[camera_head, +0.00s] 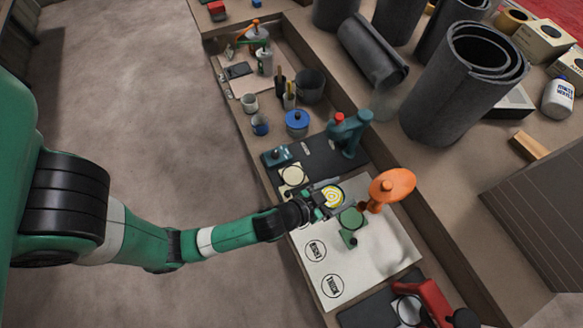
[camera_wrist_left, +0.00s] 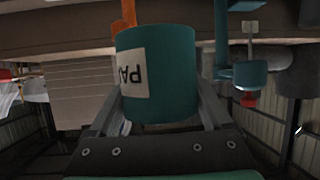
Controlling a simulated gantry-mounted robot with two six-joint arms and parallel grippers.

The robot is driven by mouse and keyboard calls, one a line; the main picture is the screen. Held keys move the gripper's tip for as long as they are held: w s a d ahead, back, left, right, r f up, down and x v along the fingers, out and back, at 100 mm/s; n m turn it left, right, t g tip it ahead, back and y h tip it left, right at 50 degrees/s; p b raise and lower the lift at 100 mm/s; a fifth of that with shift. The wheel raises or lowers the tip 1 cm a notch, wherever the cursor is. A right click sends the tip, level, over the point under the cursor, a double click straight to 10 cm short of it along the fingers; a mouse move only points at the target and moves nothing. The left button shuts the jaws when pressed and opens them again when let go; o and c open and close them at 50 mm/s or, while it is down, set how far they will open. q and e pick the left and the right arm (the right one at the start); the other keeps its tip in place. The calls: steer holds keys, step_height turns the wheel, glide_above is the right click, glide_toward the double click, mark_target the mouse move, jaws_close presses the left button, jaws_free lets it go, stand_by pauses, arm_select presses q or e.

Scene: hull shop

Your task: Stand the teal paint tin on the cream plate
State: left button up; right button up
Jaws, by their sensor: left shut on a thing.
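The teal paint tin (camera_wrist_left: 165,75) fills the middle of the left wrist view, its pale label upside down there. My left gripper (camera_head: 329,198) is shut on it, one finger on each side. In the head view, a round top with yellow and white rings (camera_head: 331,196) shows between the fingers and appears to be the tin's lid. The tin's side and base are hidden there. A round cream disc (camera_head: 293,174), which looks like the cream plate, lies to the upper left of the gripper, apart from the tin. My right gripper is not in view.
A green round-topped item (camera_head: 351,218) and an orange stand (camera_head: 391,186) are close to the right of the gripper. A teal device with a red knob (camera_head: 348,133) stands behind. The white sheet (camera_head: 365,265) has bare room at the front, with printed circles.

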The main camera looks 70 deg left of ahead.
arm_select(q)
steer(key=s+a+f+n+g+y+b, duration=0.3)
steer(key=s+a+n+y, duration=0.45)
steer(key=s, duration=0.65)
steer(key=shift+m+h, duration=0.75)
steer(key=shift+m, duration=0.1)
steer(key=w+a+f+b, duration=0.1)
steer(key=w+a+f, duration=0.2)
steer(key=w+a+f+b, duration=0.1)
steer(key=w+a+f, duration=0.1)
steer(key=a+f, duration=0.1)
steer(key=w+a+f+b, duration=0.1)
steer(key=w+a+f, duration=0.2)
steer(key=a, duration=0.2)
steer(key=shift+w+a+b, duration=0.2)
steer(key=shift+w+b, duration=0.1)
steer(key=shift+w+a+f, duration=0.25)
steer(key=shift+a+f, duration=0.05)
steer(key=shift+f, duration=0.05)
step_height(320, 180, down, 4)
steer(key=b, duration=0.3)
steer(key=shift+w+a+r, duration=0.15)
steer(key=shift+r, duration=0.1)
